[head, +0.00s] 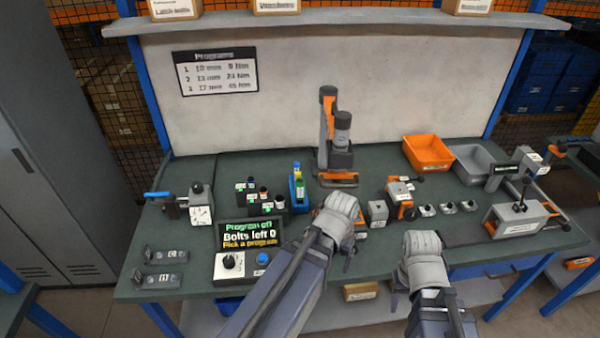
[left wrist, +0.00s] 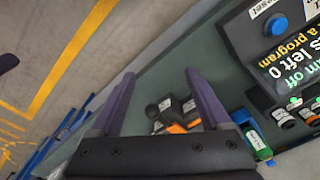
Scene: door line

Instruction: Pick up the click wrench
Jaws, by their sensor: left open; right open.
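I cannot pick out the click wrench for certain. A piece of orange (head: 322,222) shows behind my left wrist, mostly hidden by it. My left gripper (head: 350,250) hangs over the front middle of the bench, just right of the control box. In the left wrist view its two purple fingers (left wrist: 160,76) are apart with nothing held. Beyond them, an orange and grey part with dark knobs (left wrist: 180,126) shows low between the fingers; its shape is partly hidden. My right gripper (head: 402,290) is open and empty in front of the bench's front edge, right of the left one.
The bench (head: 400,255) carries a control box (head: 250,250), a blue holder with a green bottle (head: 298,190), an orange-and-grey upright device (head: 338,150), an orange bin (head: 428,152), a grey bin (head: 475,162) and a grey fixture (head: 515,215). A clamp (head: 200,200) stands left.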

